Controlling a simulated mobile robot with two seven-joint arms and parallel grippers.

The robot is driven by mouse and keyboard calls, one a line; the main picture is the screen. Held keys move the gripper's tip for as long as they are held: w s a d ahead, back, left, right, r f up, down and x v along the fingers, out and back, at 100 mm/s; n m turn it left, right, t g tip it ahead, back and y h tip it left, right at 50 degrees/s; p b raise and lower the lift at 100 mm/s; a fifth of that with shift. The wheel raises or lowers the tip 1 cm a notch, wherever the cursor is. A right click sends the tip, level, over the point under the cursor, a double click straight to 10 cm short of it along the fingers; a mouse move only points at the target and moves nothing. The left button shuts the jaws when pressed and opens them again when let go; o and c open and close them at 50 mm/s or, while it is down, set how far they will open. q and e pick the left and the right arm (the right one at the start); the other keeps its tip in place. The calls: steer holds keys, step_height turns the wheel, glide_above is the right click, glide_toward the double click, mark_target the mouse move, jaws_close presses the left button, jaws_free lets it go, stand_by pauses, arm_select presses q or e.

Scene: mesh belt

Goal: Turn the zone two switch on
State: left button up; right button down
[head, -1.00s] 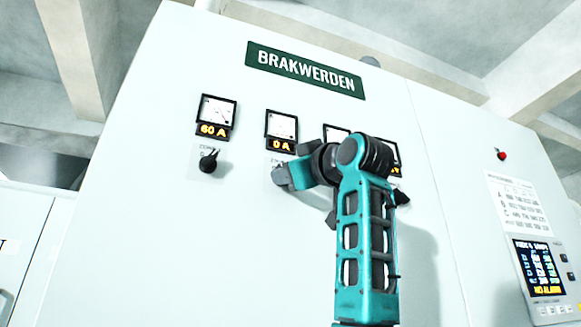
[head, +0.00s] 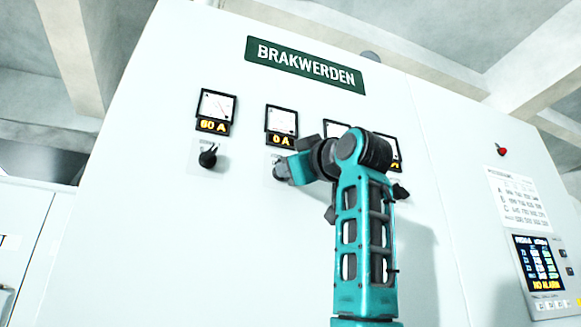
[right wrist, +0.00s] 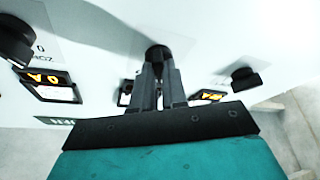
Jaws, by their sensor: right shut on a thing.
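A row of dark rotary switch knobs runs under the meters on the white cabinet (head: 130,200). The second switch (head: 279,172), under the meter reading 0 A (head: 281,122), is mostly hidden by my right gripper (head: 288,170) in the head view. In the right wrist view, its dark knob (right wrist: 157,53) lies between the fingertips of my right gripper (right wrist: 160,75), which are shut on it. The switch's label is too small to read, and its pointer direction is hidden. My left gripper is not in view.
The first switch (head: 208,157) stands left under a meter reading 60 A (head: 216,110). Another knob (head: 400,191) shows right of my arm. A red button (head: 502,152) and a display panel (head: 541,264) are farther right.

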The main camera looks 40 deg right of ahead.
steer(key=shift+w+a+m+g+h+p, duration=0.1)
steer(key=shift+a+m+g+h+p, duration=0.2)
steer(key=shift+m+h, duration=1.85)
steer(key=shift+a+m+g+h+p, duration=0.1)
steer(key=shift+m+g+h+p, duration=0.4)
steer(key=shift+m, duration=3.1)
steer(key=shift+w+a+m+g+h, duration=0.1)
steer(key=shift+a+m+g+h, duration=0.1)
steer(key=shift+m+h, duration=2)
steer(key=shift+d+m+y, duration=0.1)
steer(key=shift+m+y, duration=0.55)
steer(key=shift+m, duration=0.3)
steer(key=c, duration=1.2)
jaws_free()
steer(key=shift+o, duration=0.2)
steer(key=shift+s, duration=0.1)
